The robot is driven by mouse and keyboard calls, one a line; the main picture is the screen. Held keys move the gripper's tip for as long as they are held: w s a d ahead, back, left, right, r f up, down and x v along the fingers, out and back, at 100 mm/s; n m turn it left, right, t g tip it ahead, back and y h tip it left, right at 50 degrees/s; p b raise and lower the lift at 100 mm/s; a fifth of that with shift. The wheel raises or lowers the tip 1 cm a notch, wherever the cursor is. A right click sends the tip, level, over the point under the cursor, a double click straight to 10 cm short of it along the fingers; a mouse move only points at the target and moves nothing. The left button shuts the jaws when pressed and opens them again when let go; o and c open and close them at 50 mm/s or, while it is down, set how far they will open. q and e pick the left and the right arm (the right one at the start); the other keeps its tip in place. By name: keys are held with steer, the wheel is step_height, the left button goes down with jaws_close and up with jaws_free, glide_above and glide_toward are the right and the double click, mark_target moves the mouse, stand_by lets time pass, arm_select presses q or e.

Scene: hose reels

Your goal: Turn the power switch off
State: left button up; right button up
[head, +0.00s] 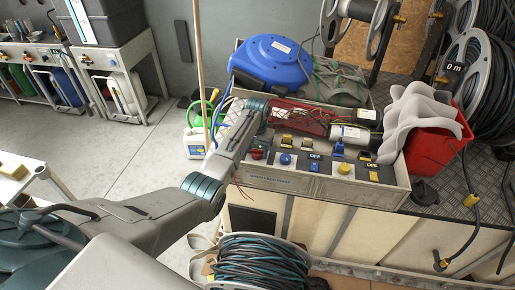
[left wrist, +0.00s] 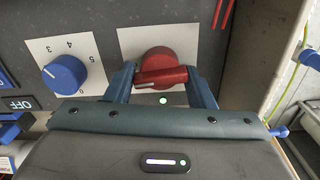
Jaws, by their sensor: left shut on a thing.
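The red rotary switch (left wrist: 160,60) sits on a white square plate on a grey panel in the left wrist view. Its raised bar lies nearly crosswise in that picture. My left gripper (left wrist: 162,78) is shut on this switch, with one blue-grey finger on each side. A small green light (left wrist: 163,100) shows just below the switch. In the head view the red switch (head: 257,153) is at the left end of the control panel (head: 300,185), and my left arm reaches over to it from the left. My right gripper is not in view.
A blue dial (left wrist: 65,74) with numbers is beside the switch. An OFF label (left wrist: 16,103) is farther left. Behind the panel are a blue hose reel (head: 272,62) and loose wires. A red bin (head: 430,145) with pale cloth stands at the right.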

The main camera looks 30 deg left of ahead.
arm_select(q)
steer(key=n+p, duration=0.2)
steer(key=n, duration=0.1)
steer(key=shift+r+p, duration=0.25)
steer(key=shift+p, duration=0.15)
steer(key=n+p, duration=0.2)
steer(key=n, duration=0.2)
steer(key=shift+a+n+p, duration=0.15)
steer(key=shift+n+p, duration=0.2)
steer(key=shift+n, duration=0.05)
steer(key=n+p, duration=0.2)
steer(key=n, duration=0.2)
steer(key=shift+f, duration=0.1)
steer(key=n+p, duration=0.1)
steer(key=n, duration=0.3)
steer(key=shift+s, duration=0.1)
steer(key=shift+n, duration=0.3)
steer(key=shift+f+n, duration=0.1)
steer(key=shift+n, duration=0.2)
steer(key=o, duration=0.7)
